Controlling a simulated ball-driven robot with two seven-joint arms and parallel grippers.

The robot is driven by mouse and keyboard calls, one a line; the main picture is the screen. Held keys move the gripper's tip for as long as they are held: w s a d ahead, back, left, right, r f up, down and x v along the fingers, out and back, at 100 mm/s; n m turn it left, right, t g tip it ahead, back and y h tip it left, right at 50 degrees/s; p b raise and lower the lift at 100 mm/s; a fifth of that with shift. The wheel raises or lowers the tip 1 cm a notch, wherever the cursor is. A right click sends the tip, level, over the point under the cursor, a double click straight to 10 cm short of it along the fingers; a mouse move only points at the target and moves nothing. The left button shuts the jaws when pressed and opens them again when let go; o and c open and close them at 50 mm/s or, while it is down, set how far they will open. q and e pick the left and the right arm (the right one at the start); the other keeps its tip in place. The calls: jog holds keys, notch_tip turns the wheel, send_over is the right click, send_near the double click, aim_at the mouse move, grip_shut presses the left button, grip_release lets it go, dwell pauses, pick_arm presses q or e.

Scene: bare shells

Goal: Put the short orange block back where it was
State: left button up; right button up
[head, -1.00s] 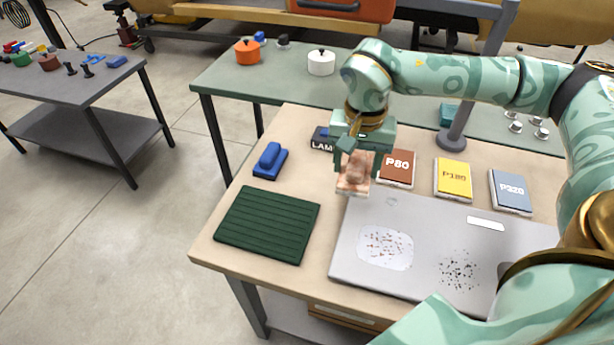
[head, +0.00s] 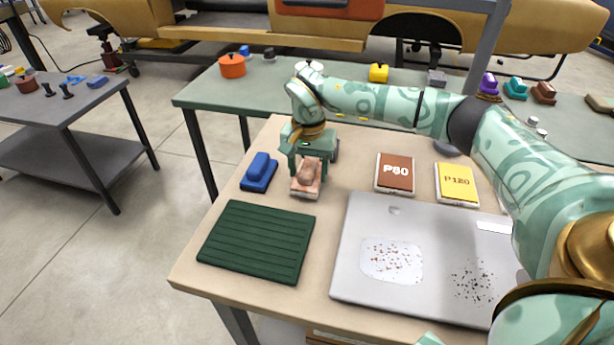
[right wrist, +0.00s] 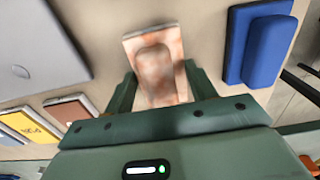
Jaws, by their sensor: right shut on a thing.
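My right gripper (head: 306,165) is shut on a short block (head: 304,184), mottled pale orange and whitish, with a raised grip on a flat base. In the right wrist view the block (right wrist: 157,65) sits between the fingers (right wrist: 160,88). It is over the wooden table, just right of the blue block (head: 259,172) and behind the dark green ribbed mat (head: 257,242). I cannot tell whether its base touches the table. My left gripper is not in view.
A grey panel (head: 345,265) with speckled patches lies at the front right. The brown P80 pad (head: 394,172) and a yellow pad (head: 456,182) lie behind it. A green back table (head: 205,92) holds an orange pot (head: 232,66).

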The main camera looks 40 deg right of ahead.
aim_at(309, 166)
jog(key=shift+f, duration=0.95)
jog(key=shift+r, duration=0.2)
jog(key=shift+f, duration=0.1)
jog(key=o, duration=1)
jog(key=shift+o, duration=0.2)
notch_tip(309, 166, up, 12)
jog(key=p, duration=0.4)
jog(key=shift+r, duration=0.2)
